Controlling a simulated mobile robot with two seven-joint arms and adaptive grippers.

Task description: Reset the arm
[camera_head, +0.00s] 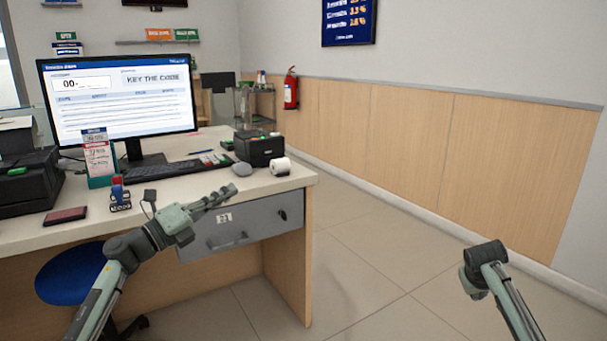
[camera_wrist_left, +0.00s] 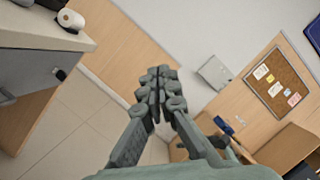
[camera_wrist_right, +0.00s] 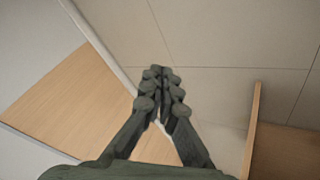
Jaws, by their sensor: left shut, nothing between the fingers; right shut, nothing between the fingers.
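My left arm (camera_head: 140,240) comes in from the left, in front of the desk. My left gripper (camera_head: 228,190) points right, in front of the desk's drawer front and edge in the head view. In the left wrist view my left gripper (camera_wrist_left: 160,75) is shut, with its fingers together and nothing between them. My right arm (camera_head: 505,290) is at the lower right over open floor. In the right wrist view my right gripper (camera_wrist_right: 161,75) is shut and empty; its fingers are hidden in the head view.
The desk (camera_head: 292,180) carries a monitor (camera_head: 120,95), keyboard (camera_head: 150,172), mouse (camera_head: 242,169), black printer (camera_head: 262,148) and paper roll (camera_head: 281,166). A grey drawer (camera_head: 240,228) sits below the top. A blue stool (camera_head: 75,275) is under the desk. Floor (camera_head: 375,260) is clear to the right.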

